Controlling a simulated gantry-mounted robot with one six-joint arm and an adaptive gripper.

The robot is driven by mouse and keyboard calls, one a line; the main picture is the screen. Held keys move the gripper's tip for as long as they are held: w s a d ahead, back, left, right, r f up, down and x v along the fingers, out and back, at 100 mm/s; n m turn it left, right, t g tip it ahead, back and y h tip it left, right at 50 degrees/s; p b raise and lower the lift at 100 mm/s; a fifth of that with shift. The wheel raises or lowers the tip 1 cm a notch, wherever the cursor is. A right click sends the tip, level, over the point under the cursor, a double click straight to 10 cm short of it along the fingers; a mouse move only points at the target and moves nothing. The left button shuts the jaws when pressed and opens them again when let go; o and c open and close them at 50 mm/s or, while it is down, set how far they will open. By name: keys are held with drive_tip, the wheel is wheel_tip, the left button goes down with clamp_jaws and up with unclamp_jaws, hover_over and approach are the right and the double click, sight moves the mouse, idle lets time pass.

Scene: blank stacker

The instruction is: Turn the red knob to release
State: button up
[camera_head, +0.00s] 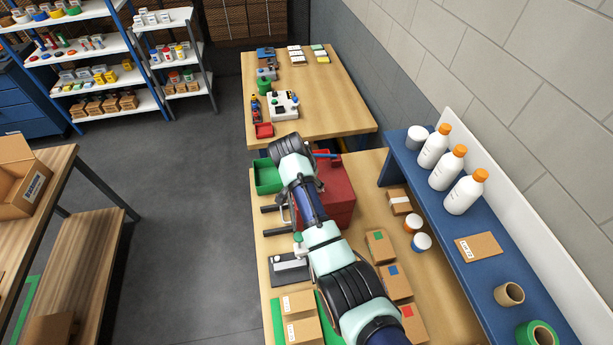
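I cannot make out a red knob in the head view. A large red box-shaped block (338,186) stands on the near bench, partly covered by my arm. Two dark horizontal bars (274,232) stick out to the left beside my arm, with small metal parts near them that I cannot identify. A grey and white device (289,270) lies just in front of them. My arm runs from the bottom right up over the bench to a bend beside the red block.
A green bin (267,177) stands left of the red block. Cartons (380,246) and white jars (421,243) are to the right. A blue shelf (408,170) along the wall holds bottles (465,192). A second bench (335,90) with small devices stands behind.

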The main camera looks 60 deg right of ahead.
drive_tip(key=v, duration=0.7)
drive_tip(key=shift+a+r, duration=0.2)
drive_tip(key=shift+r, duration=0.1)
